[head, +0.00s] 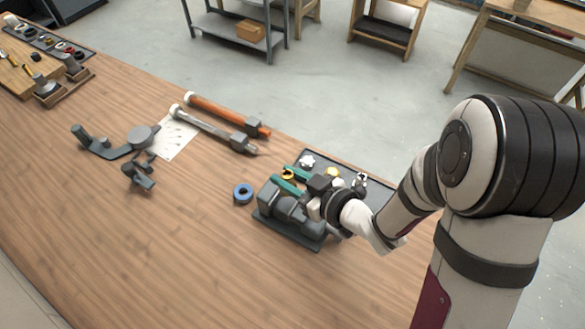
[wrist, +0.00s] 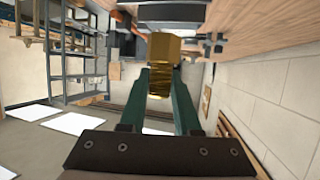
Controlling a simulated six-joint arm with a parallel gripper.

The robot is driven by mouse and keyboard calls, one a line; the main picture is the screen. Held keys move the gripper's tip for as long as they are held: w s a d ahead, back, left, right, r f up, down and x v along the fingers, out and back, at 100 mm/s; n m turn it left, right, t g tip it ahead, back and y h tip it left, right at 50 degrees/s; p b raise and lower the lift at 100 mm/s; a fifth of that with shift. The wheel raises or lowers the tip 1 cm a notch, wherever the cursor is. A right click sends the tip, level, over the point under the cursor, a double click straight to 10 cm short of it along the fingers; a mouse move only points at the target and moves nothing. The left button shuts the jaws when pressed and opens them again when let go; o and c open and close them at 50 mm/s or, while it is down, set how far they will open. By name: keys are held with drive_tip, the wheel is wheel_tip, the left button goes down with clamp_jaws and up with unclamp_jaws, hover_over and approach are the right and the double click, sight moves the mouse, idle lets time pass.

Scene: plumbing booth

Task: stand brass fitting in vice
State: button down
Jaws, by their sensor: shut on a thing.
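The brass fitting (wrist: 162,50) is held between the green fingers of my gripper (wrist: 160,82) in the wrist view. Its upper part is a wider gold block and a narrower ribbed part sits between the fingers. In the head view a small yellow bit of it (head: 288,176) shows between the green fingers of my gripper (head: 281,178). The grey vice (head: 284,212) stands on a dark base plate, right below and beside my gripper, which partly hides it. Grey metal parts near the fitting's end fill the top of the wrist view; whether the fitting touches them I cannot tell.
A dark tray (head: 318,157) with small fittings lies behind my gripper. A blue tape roll (head: 243,193) lies left of the vice. The front of the wooden bench (head: 190,260) is clear.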

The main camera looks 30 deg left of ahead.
drive_tip(key=shift+f, duration=2.5)
unclamp_jaws()
drive_tip(key=shift+r, duration=2.55)
